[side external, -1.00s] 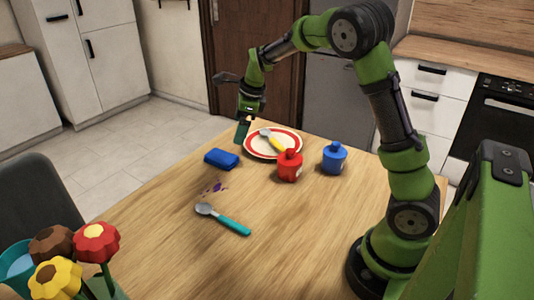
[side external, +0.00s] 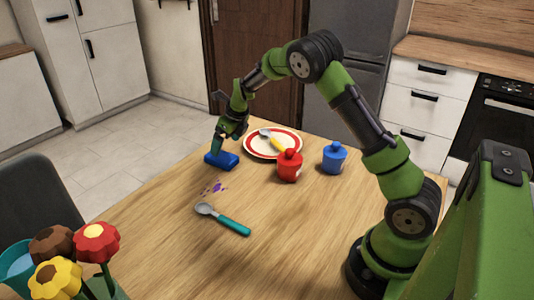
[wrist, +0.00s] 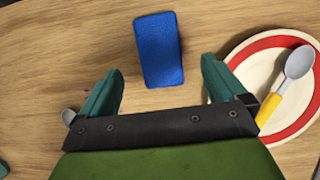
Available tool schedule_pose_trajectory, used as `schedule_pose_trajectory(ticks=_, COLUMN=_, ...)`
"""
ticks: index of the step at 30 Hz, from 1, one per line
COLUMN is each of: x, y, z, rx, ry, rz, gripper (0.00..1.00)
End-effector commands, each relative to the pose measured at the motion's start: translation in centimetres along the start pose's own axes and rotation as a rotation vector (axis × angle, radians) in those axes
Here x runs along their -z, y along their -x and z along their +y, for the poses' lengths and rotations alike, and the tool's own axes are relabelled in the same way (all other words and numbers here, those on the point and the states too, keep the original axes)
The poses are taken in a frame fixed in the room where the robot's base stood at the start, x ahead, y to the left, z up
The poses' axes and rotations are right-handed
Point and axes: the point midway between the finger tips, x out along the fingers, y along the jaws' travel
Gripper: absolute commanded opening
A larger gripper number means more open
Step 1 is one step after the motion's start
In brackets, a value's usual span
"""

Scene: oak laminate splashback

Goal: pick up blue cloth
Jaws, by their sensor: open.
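The blue cloth (side external: 221,161) is a small folded block lying flat on the wooden table, left of the plate. In the wrist view the cloth (wrist: 159,50) lies ahead of and between the two teal fingers. My gripper (side external: 217,148) is open and empty, right above the cloth in the side view; it also shows in the wrist view (wrist: 160,82). I cannot tell whether a fingertip touches the cloth.
A red-rimmed plate (side external: 250,149) with a yellow-handled spoon (side external: 275,140) is close on the right. Purple spots (side external: 213,188) and a teal-handled spoon (side external: 224,219) are nearer the camera.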

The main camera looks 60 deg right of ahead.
Motion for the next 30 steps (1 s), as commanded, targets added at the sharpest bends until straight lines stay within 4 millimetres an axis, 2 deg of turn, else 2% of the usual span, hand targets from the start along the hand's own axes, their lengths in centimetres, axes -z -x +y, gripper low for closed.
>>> schedule_pose_trajectory(ticks=5, x=0.0, y=-1.1, z=-0.1, rx=0.000, ry=-0.001, rz=0.000, gripper=0.98)
schedule_pose_trajectory(ticks=15, x=0.0, y=-5.6, z=0.1, rx=0.000, ry=-0.001, rz=0.001, gripper=0.98)
schedule_pose_trajectory(ticks=23, x=-0.1, y=-6.0, z=0.1, rx=0.000, ry=0.000, rz=-0.001, gripper=0.98)
schedule_pose_trajectory(ticks=26, x=-0.1, y=-5.9, z=0.1, rx=0.000, ry=0.000, rz=-0.001, gripper=0.86)
schedule_pose_trajectory(ticks=30, x=-0.1, y=-5.9, z=0.1, rx=0.000, ry=0.000, rz=0.000, gripper=0.64)
